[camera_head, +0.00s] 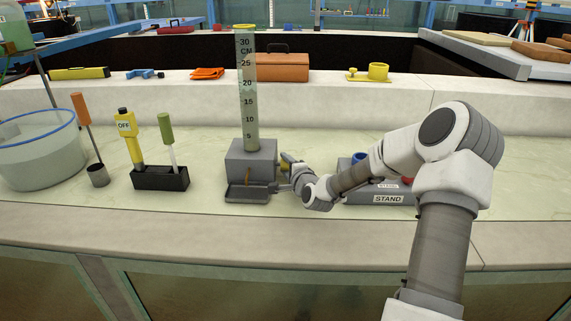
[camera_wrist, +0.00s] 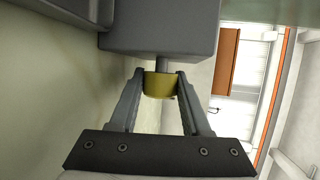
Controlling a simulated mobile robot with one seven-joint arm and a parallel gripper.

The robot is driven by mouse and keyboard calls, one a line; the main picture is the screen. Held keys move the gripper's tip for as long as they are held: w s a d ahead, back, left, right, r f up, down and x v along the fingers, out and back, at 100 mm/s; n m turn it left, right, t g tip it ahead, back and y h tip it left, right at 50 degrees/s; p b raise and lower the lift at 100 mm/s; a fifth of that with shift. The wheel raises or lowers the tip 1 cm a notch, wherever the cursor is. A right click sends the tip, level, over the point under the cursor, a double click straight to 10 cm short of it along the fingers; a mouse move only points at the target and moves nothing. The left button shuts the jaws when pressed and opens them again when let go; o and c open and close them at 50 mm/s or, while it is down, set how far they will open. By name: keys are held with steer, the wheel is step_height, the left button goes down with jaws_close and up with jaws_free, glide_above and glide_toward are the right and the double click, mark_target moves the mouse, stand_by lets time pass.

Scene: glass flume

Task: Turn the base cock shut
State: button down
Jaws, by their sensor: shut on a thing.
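The base cock is a small yellow knob (camera_wrist: 160,86) on a short stem out of the side of a grey block. In the wrist view my gripper (camera_wrist: 162,84) is shut on the knob, one finger on each side. In the head view the knob (camera_head: 285,163) shows at the block's right side, partly hidden by my gripper (camera_head: 284,168). The grey base block (camera_head: 252,152) carries an upright clear column (camera_head: 247,90) marked in centimetres. A small brown strip shows on the block's front.
A dark tray (camera_head: 245,193) lies before the block. To the left are a black holder (camera_head: 160,179) with yellow and green-handled tools and a water bucket (camera_head: 40,155). A grey stand (camera_head: 380,197) is behind my arm on the right. An orange case (camera_head: 283,68) sits on the back ledge.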

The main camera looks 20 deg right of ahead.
steer(key=r+g+p, duration=0.1)
steer(key=g+p, duration=0.1)
steer(key=p, duration=0.3)
steer(key=shift+m, duration=0.3)
steer(key=g+y+p, duration=0.1)
steer(key=g+p, duration=0.2)
steer(key=p, duration=0.3)
steer(key=shift+r+m, duration=0.1)
steer(key=shift+m, duration=0.3)
steer(key=g+y+p, duration=0.1)
steer(key=g+p, duration=0.2)
steer(key=p, duration=0.2)
steer(key=shift+w+m+g+p, duration=0.15)
steer(key=shift+m+g+p, duration=0.15)
steer(key=shift+m, duration=0.1)
steer(key=shift+f+m+g+y+p, duration=0.2)
steer(key=shift+m+g+y+p, duration=0.15)
steer(key=shift+g+p, duration=0.8)
steer(key=shift+d+f+m+g+y, duration=0.1)
steer(key=shift+f+m+g+y, duration=0.2)
steer(key=shift+g+y, duration=0.6)
steer(key=shift+f+g+b, duration=0.1)
steer(key=shift+g+b, duration=0.5)
steer(key=shift+g, duration=0.15)
steer(key=shift+m+g+y+b, duration=0.25)
steer(key=shift+g+b, duration=0.65)
steer(key=shift+b, duration=0.5)
steer(key=c, duration=0.7)
jaws_free()
steer(key=shift+o, duration=0.2)
